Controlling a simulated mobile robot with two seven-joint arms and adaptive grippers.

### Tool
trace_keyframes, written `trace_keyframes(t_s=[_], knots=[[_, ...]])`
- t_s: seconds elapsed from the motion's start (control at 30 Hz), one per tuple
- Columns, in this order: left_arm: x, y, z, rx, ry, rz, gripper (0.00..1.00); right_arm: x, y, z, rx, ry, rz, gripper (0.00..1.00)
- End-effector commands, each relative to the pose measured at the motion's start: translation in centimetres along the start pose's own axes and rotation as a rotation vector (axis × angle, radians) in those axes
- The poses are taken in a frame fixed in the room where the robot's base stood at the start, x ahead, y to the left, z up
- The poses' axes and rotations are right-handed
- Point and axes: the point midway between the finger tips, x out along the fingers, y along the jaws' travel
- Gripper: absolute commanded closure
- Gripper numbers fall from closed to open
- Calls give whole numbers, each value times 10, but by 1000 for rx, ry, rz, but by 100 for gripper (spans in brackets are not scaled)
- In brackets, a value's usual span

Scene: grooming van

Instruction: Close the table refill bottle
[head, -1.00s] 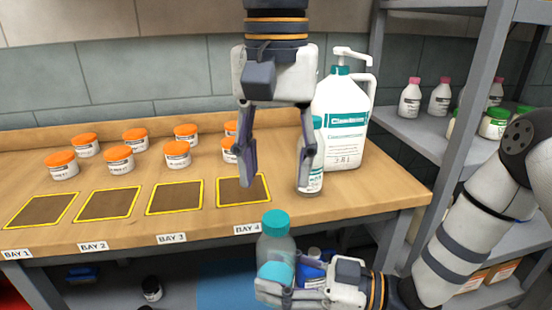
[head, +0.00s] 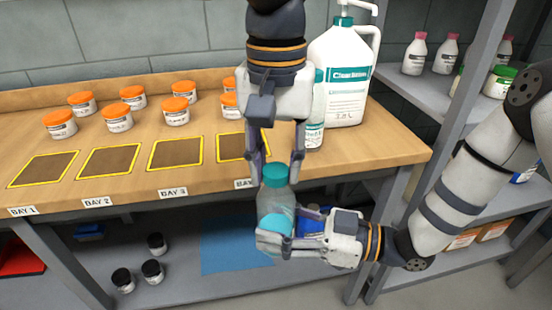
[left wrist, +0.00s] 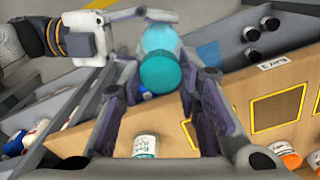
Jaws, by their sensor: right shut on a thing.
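The clear refill bottle (head: 276,208) with blue contents and a teal cap (head: 273,175) is upright, off the table's front edge. My right gripper (head: 272,242) is shut on its lower body. The cap sits on the bottle's top; I cannot tell whether it is tight. My left gripper (head: 277,181) points down from above and is open, its fingers on either side of the cap. In the left wrist view the cap (left wrist: 160,72) lies between the open fingertips, with gaps visible.
The wooden table (head: 395,150) holds several orange-lidded jars (head: 117,117), yellow-edged bay mats (head: 110,160) and a large white pump bottle (head: 343,75). A smaller teal-topped bottle (head: 316,120) stands close beside my left gripper. Metal shelves (head: 470,95) rise at right.

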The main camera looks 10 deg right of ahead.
Motion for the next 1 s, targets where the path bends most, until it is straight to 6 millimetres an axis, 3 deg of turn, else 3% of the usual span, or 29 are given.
trace_keyframes(t_s=[0.03, 0.07, 0.27, 0.57, 0.73, 0.77, 0.8, 0.83, 1.0], knots=[[0, 0, 0, 0, 0, -1, 93, 0, 0, 0, 0, 1, 0, 100], [0, 0, 0, 0, 0, -1, 100, 0, 0, 0, 0, 1, 0, 100], [0, 0, 0, 31, 0, -1, 100, 0, 0, 0, 0, 1, 0, 100], [0, -1, 0, 689, 1, -1, 100, 0, 0, 0, 0, 1, 0, 100], [0, -1, 0, 710, 1, -1, 100, 0, 0, 0, 0, 1, 0, 100], [0, -1, 0, 709, 1, -2, 64, 0, 0, 0, 0, 1, 0, 100], [0, -1, 0, 709, 1, -2, 54, 0, 0, 0, 0, 1, 0, 100], [0, -1, 0, 709, 1, -1, 50, 0, 0, 0, 0, 1, 0, 100], [0, 0, 0, 708, 1, -1, 50, 0, 0, 0, 0, 1, 0, 100]])
